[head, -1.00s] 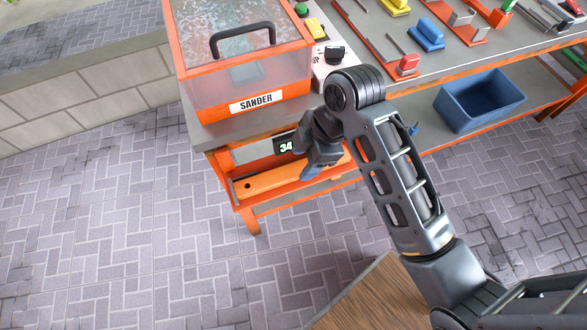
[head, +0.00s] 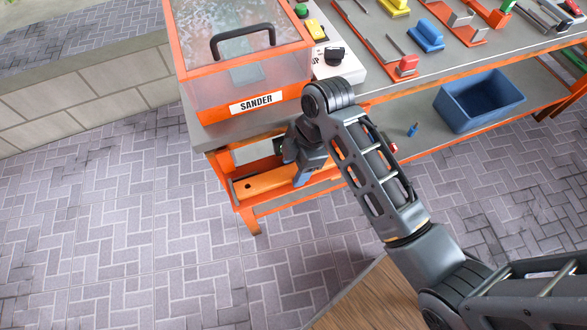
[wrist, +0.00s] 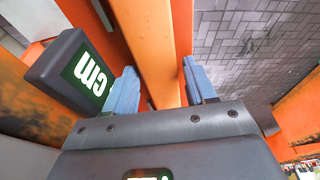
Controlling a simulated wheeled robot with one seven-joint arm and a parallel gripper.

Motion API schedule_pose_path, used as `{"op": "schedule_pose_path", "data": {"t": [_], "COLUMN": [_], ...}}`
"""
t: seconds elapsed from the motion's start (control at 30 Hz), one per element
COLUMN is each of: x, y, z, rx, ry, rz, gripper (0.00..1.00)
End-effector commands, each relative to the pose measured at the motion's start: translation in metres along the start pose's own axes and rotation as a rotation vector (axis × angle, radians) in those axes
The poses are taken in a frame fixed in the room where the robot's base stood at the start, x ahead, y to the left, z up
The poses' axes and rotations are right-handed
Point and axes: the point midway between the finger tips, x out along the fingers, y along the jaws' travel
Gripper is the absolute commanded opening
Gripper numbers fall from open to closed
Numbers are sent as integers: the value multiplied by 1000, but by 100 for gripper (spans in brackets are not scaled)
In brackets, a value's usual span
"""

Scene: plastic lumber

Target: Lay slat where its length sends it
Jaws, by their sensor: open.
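A long orange bar with a dark hole near its left end, apparently the slat (head: 262,184), lies on the lower level of the bench under the sander. It also shows in the wrist view (wrist: 158,50), running away between my fingers. My gripper (head: 301,180) is open at the slat's right part in the head view. In the wrist view the blue fingertips (wrist: 163,88) stand on either side of the slat, with a gap visible at least on the left. The slat's right end is hidden behind my arm.
A dark display box (wrist: 82,72) reading "cm" stands close left of my fingers. The bench's orange frame (head: 258,211) surrounds the slat. The sander (head: 245,75) stands above. A blue bin (head: 480,101) and a small blue item (head: 412,130) sit on the lower shelf to the right.

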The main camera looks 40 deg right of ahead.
Motion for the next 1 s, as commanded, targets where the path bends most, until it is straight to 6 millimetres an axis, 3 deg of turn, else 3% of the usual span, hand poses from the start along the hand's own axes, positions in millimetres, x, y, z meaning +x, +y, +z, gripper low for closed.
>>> {"op": "schedule_pose_path", "data": {"t": [0.23,0.73,1.0], "x": [1,0,0], "y": [0,0,1], "z": [0,0,0], "rx": [0,0,0], "ry": [0,0,0], "rz": [1,1,2], "gripper": [53,6,4]}}
